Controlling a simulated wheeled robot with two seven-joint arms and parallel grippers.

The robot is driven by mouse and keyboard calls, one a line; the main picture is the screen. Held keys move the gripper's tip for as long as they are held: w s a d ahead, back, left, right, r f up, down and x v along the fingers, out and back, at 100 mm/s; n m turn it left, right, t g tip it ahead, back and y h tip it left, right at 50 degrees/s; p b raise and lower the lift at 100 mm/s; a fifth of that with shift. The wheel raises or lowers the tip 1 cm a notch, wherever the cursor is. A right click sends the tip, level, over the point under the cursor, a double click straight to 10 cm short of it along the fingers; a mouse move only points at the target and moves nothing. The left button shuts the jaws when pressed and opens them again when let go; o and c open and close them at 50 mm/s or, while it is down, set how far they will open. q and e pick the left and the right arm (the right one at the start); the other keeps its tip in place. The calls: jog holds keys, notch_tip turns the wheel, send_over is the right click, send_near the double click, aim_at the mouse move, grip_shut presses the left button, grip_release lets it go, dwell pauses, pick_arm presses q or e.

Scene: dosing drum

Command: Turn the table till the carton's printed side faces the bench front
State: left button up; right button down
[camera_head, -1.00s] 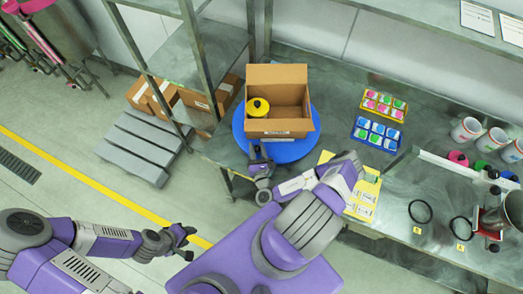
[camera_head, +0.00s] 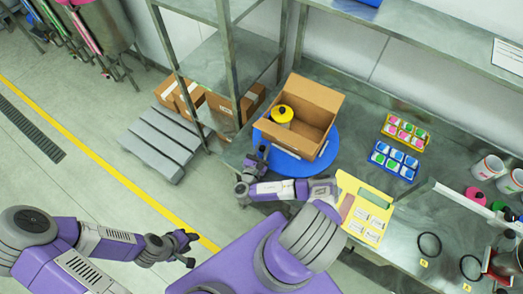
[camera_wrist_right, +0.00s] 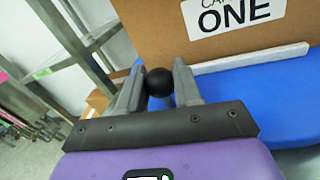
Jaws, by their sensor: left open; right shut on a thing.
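The open brown carton (camera_head: 325,98) stands on the round blue table (camera_head: 290,168). In the right wrist view the carton (camera_wrist_right: 150,30) shows a white label (camera_wrist_right: 235,12) with "ONE" on the side toward that gripper. In the head view this side faces the lower left, roughly along the bench's front edge; its print is not readable there. My right gripper (camera_head: 261,152) is at the table's left edge. My left gripper (camera_head: 190,249) is open and empty, away from the bench.
A yellow-capped container (camera_head: 281,113) sits in the carton. A yellow board (camera_head: 362,212) and trays of coloured pieces (camera_head: 394,160) lie right of the table. A metal shelf post (camera_head: 228,60) stands close behind left. Cardboard boxes (camera_head: 188,98) lie beyond it.

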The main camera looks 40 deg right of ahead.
jog(key=shift+w+g, duration=0.25)
jog(key=shift+g, duration=0.05)
jog(key=c, duration=0.8)
grip_release()
jog(key=shift+r, duration=0.1)
notch_tip(320, 180, up, 10)
jog(key=shift+f+p, duration=0.1)
jog(key=shift+p, duration=0.6)
